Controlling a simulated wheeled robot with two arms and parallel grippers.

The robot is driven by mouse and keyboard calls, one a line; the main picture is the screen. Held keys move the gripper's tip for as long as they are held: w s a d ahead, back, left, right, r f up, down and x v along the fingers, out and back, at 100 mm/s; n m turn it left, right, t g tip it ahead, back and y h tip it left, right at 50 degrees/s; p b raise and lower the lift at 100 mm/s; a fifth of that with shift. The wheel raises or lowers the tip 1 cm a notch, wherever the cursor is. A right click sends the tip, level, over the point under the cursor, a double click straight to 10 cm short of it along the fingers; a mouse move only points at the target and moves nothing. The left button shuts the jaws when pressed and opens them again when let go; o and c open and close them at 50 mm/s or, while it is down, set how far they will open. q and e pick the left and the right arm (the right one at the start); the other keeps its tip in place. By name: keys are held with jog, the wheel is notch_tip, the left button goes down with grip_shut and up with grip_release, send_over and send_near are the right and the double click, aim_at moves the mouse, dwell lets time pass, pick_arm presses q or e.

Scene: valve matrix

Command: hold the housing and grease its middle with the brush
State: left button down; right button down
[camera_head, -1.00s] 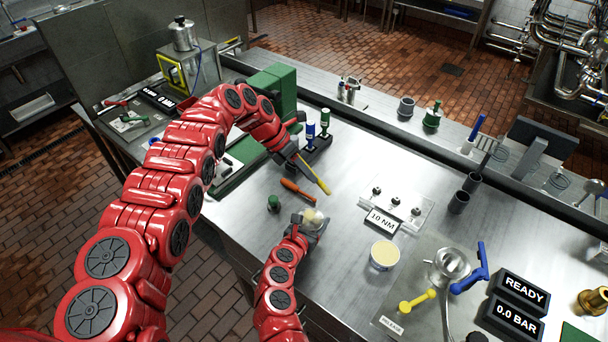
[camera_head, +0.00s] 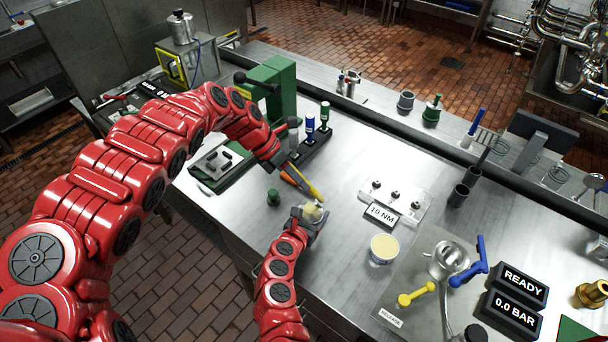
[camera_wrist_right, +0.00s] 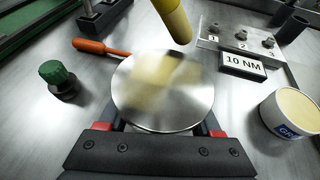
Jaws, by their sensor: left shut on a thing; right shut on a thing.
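My left gripper (camera_head: 279,161) is shut on the brush, whose yellow handle (camera_head: 308,187) points down to the right. The handle also enters from the top of the right wrist view (camera_wrist_right: 172,18). My right gripper (camera_head: 303,222) is shut on the housing, a round silver disc (camera_wrist_right: 193,104) facing up. A blurred pale yellow patch (camera_wrist_right: 160,78) covers the housing's middle and also shows in the head view (camera_head: 313,211). The brush end is close above the housing. I cannot tell whether they touch.
An orange-handled tool (camera_wrist_right: 92,46) lies behind the housing, and a green-capped part (camera_head: 273,196) stands left of it. A tub of pale grease (camera_head: 384,248) stands at right. The 10 NM plate (camera_head: 381,214) and green press (camera_head: 274,88) are farther back.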

pick_arm(q)
jog(key=shift+d+r, duration=0.1)
jog(key=shift+d, duration=0.1)
jog(key=w, duration=0.1)
jog(key=w+d, duration=0.2)
jog(key=w, duration=0.1)
jog(key=shift+d, duration=0.25)
dwell(0.7)
jog(key=shift+r, duration=2.95)
